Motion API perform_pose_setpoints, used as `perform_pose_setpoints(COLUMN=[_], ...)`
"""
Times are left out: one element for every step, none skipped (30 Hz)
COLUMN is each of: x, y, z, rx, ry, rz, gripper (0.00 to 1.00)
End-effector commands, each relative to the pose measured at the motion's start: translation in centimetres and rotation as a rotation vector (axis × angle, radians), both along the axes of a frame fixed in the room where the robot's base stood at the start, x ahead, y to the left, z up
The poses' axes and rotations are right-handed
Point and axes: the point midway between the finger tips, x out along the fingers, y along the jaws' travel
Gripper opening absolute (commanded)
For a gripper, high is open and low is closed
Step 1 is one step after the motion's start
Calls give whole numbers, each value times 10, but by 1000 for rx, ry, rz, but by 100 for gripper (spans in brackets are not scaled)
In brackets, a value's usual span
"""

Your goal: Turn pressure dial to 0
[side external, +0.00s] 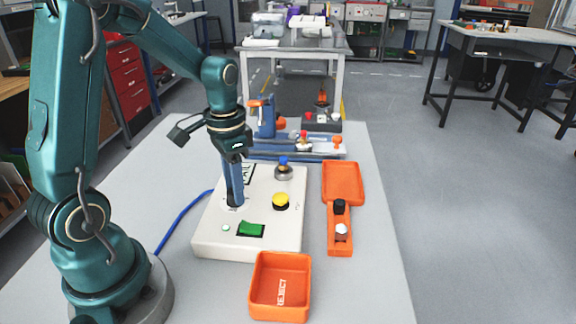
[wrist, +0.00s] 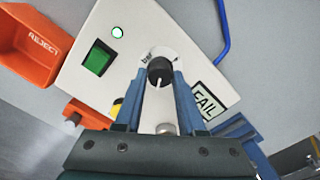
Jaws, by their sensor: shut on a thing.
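The pressure dial (wrist: 160,71) is a dark round knob with a white pointer line, on a pale scale patch marked "bar" in the wrist view. It sits on the white control box (side external: 209,233). My gripper (side external: 236,203) points down at the box, and its blue fingers are shut on the dial, one on each side, in the wrist view (wrist: 162,77). The pointer line runs toward the gripper body, at the bottom of the wrist view. The scale numbers are too small or hidden to read. In the side view the fingers hide the dial.
An orange REJECT bin (side external: 265,262) stands in front, an orange tray (side external: 343,178) to the right. A blue cable (side external: 178,228) leaves the box's left side.

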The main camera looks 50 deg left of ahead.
Motion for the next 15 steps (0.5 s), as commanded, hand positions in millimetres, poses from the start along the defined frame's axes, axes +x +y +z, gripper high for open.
perform_pose_setpoints(x=[0,0,0,0,0,1,0,0,0,0,0,0,0,0,0], y=[0,0,0,0,0,0,0,0,0,0,0,0,0,0,0], z=[1,1,1,1,1,1,1,1,1,1,0,0,0,0,0], rx=[1,1,1,1,1,1,1,1,1,1,1,1,1,1,1], ry=[-2,-2,-2,-2,-2,-2,-2,-2,-2,-2,-2,-1,-1,-1,-1], rz=[-2,-2,-2,-2,-2,-2,-2,-2,-1,-1,-1,-1,-1,-1,0], gripper=[0,0,0,0,0,43,54,66,69,69,69,69,69,69,69])
